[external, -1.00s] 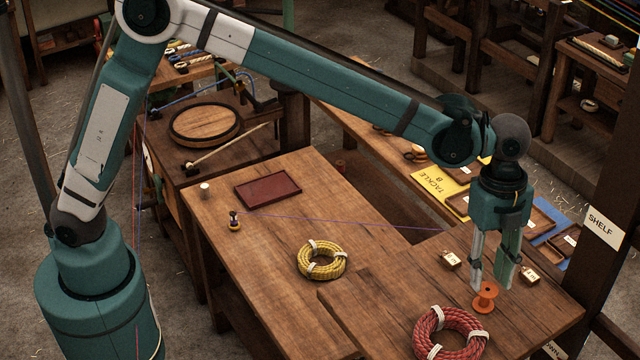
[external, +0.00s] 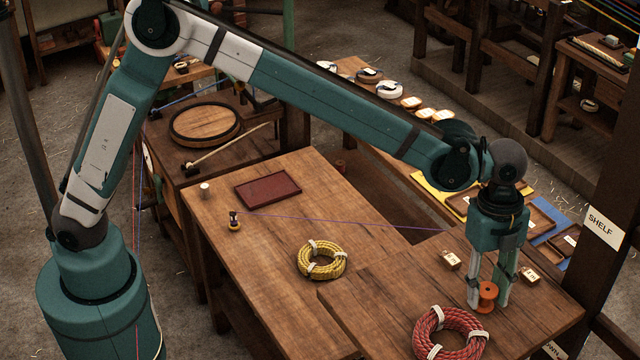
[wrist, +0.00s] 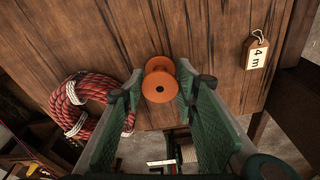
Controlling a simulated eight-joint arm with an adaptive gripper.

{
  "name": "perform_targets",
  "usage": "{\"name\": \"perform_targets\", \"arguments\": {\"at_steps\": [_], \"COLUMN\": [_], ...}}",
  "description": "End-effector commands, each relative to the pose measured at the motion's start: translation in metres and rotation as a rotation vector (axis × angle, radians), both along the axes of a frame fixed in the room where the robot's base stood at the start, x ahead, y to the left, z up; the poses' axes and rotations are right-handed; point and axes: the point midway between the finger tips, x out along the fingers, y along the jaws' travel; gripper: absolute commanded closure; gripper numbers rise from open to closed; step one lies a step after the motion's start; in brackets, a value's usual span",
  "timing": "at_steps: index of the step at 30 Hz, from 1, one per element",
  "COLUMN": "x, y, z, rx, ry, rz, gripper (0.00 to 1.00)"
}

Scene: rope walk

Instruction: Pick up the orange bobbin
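The orange bobbin (external: 488,291) stands upright on the wooden bench near its right end. In the wrist view the bobbin (wrist: 160,85) sits between the green finger pads. My gripper (external: 488,304) is lowered over it, one finger on each side, with the tips close to the bench top. In the wrist view my gripper (wrist: 160,90) is open, with a narrow gap between each fingertip and the bobbin. The bobbin is partly hidden by a finger in the external view.
A red rope coil (external: 450,333) lies just left of and in front of the bobbin. A yellow rope coil (external: 322,260), a dark red tray (external: 268,189) and a thin purple line (external: 340,222) are farther left.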

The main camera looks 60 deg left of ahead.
Motion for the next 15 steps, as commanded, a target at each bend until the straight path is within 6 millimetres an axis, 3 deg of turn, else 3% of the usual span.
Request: {"name": "perform_targets", "arguments": {"at_steps": [3, 6, 15], "x": [0.0000, 0.0000, 0.0000], "y": [0.0001, 0.0001, 0.0000], "z": [0.0001, 0.0001, 0.0002], "rx": [0.000, 0.000, 0.000], "ry": [0.000, 0.000, 0.000], "rz": [0.000, 0.000, 0.000], "gripper": [0.71, 0.82, 0.82]}}
